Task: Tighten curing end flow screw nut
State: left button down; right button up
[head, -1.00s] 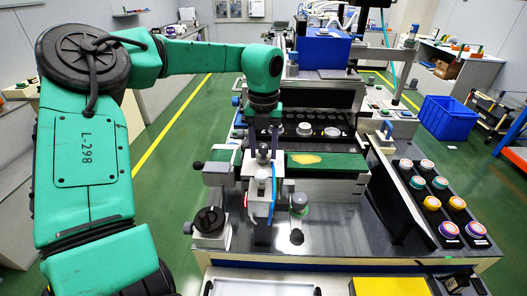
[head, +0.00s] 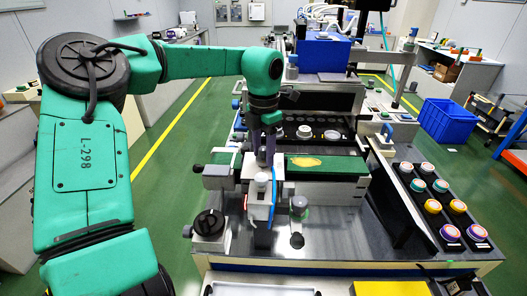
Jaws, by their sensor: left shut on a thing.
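My left gripper (head: 263,157) points down at the near end of the curing conveyor, with its fingers close together. It is shut on a small part there, which looks to be the screw nut; the fingers hide most of it. A white-topped grey cylinder (head: 262,182) stands upright just in front of the fingers, between a red-edged and a blue-edged side piece. The green conveyor belt (head: 335,166) with a yellow patch lies to the right of the gripper. My right gripper is not in view.
A black dial (head: 209,223) on a grey block stands front left, and a small grey cylinder (head: 299,204) to the right. A rack of coloured round parts (head: 441,205) is at the right. A blue crate (head: 448,118) is beyond. The dark tabletop (head: 345,235) is mostly clear in front.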

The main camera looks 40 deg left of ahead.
pick_arm(q)
jog(key=shift+w+r+m, duration=0.15)
jog(key=shift+r+m, duration=0.1)
jog(key=shift+m, duration=0.15)
jog(key=c, duration=0.7)
grip_release()
jog(key=o, duration=0.4)
jog(key=shift+f, duration=0.1)
notch_tip(320, 180, up, 15)
jog(key=shift+f, duration=0.2)
